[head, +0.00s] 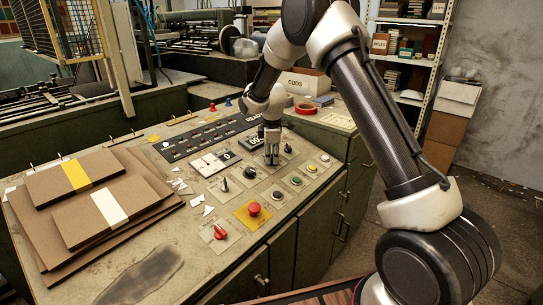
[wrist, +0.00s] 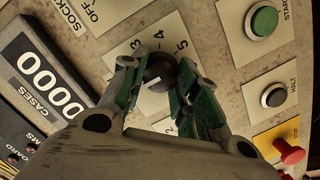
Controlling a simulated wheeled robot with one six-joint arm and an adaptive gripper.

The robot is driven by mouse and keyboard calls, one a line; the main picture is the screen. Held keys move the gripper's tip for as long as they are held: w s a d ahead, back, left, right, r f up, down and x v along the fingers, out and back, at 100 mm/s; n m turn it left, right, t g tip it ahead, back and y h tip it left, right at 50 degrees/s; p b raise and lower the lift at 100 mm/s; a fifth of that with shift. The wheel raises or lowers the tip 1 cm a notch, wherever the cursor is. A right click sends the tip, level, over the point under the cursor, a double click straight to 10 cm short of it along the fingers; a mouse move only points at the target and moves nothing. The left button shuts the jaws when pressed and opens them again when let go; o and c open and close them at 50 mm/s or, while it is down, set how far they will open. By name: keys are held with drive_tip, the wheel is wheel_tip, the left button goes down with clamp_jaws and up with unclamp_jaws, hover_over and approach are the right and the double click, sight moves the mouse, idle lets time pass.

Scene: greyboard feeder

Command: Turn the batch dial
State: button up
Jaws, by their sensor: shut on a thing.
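The batch dial is a round black knob (wrist: 158,68) with a white pointer mark, on a pale plate with printed numbers, in the wrist view. My gripper (wrist: 157,76) has its two green-padded fingers on either side of the knob, shut on it. In the head view my gripper (head: 272,153) points down at the sloped console (head: 150,225), and its fingers hide the dial there. Part of the number plate is hidden by the fingers in the wrist view.
A counter marked CASES (wrist: 40,75) sits beside the dial. A green start button (wrist: 263,21), a black halt button (wrist: 273,95) and a red mushroom button (wrist: 288,152) are on the other side. Banded greyboard stacks (head: 90,213) lie on the console's left.

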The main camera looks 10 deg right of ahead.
drive_tip(key=shift+m, duration=0.3)
drive_tip(key=m, duration=0.3)
drive_tip(key=shift+g, duration=0.3)
drive_tip(key=m, duration=0.4)
drive_tip(key=shift+w+g+y, duration=0.1)
drive_tip(key=shift+g+y, duration=0.2)
drive_tip(key=shift+y, duration=0.1)
drive_tip(key=m, duration=0.3)
drive_tip(key=shift+d+m, duration=0.1)
drive_tip(key=shift+m, duration=0.3)
drive_tip(key=shift+m+g+y, duration=0.3)
drive_tip(key=shift+m+y, duration=0.3)
drive_tip(key=shift+m, duration=1.4)
drive_tip(key=o, duration=1)
